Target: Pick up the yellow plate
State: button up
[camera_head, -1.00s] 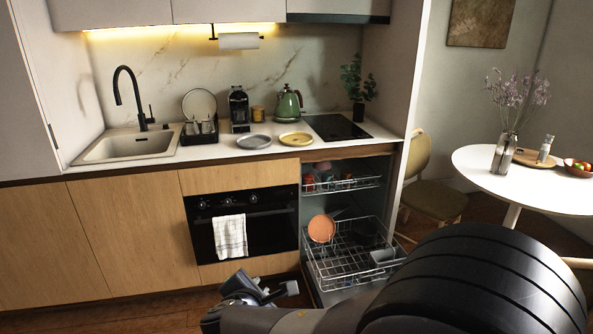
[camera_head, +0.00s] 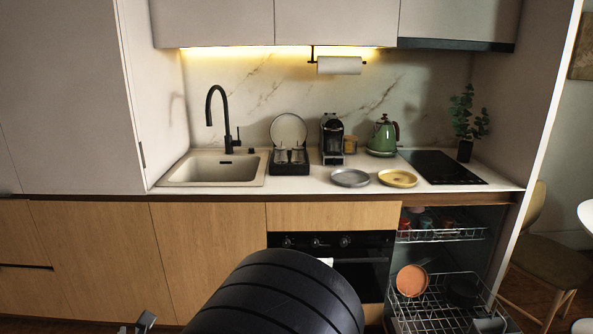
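The yellow plate (camera_head: 397,178) lies flat on the white counter, to the right of a grey plate (camera_head: 350,177) and just left of the black cooktop. Nothing covers it. My gripper (camera_head: 142,324) shows only in part at the bottom edge, low in front of the wooden cabinets. It is far from the plate, below the counter and to the left. Most of it is cut off by the frame edge or hidden behind my dark arm, so its opening does not show.
The open dishwasher (camera_head: 440,305) has its lower rack pulled out, with an orange plate (camera_head: 411,280) in it. A green kettle (camera_head: 382,137), coffee machine (camera_head: 332,140) and dish rack (camera_head: 289,160) stand behind or left of the plates. A plant (camera_head: 467,122) stands behind the cooktop (camera_head: 441,168).

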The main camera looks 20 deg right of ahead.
aim_at(395, 178)
jog(key=i+z, duration=0.2)
jog(key=i, duration=0.2)
jog(key=i+j+z, duration=0.45)
jog(key=i, duration=0.3)
jog(key=i+l+z, duration=0.15)
jog(key=z, duration=0.3)
jog(key=i+l+z, duration=0.1)
jog(key=i+z, duration=0.15)
jog(key=z, duration=0.2)
jog(key=i+z, duration=0.25)
jog(key=z, duration=0.2)
jog(key=i+z, duration=0.2)
jog(key=z, duration=0.25)
jog(key=i+z, duration=0.25)
